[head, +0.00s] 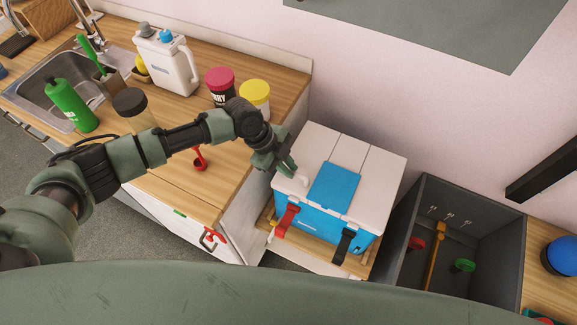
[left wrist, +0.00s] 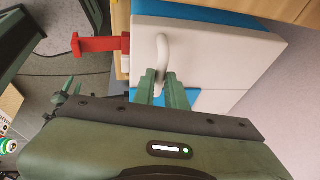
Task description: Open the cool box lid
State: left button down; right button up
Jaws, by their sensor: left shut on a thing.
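The cool box has a blue body (head: 318,226) and a white lid (head: 372,165) with a blue panel (head: 335,184) on top. The lid lies shut on the box. A red latch (head: 287,219) and a black latch (head: 343,246) are on the front; the red latch (left wrist: 97,44) sticks out in the left wrist view. My left gripper (head: 291,169) is at the lid's left edge. In the left wrist view its fingers are shut on the white loop handle (left wrist: 162,50) of the lid. My right gripper is not in view.
The box stands on a wooden stand (head: 267,219) between the sink counter (head: 215,180) on the left and a dark open bin (head: 480,201) on the right. Several jars, a white jug (head: 170,65) and a green bottle (head: 70,105) stand on the counter. The wall is behind.

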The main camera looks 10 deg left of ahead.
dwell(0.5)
pick_arm(q)
jog(key=w+d+r+g+b, duration=0.2)
jog(key=w+d+r+b, duration=0.1)
jog(key=w+r, duration=0.5)
jog(key=shift+w+r+n+y, duration=0.3)
jog(key=shift+w+r+y, duration=0.1)
jog(key=shift+r, duration=1.35)
jog(key=shift+a, duration=0.1)
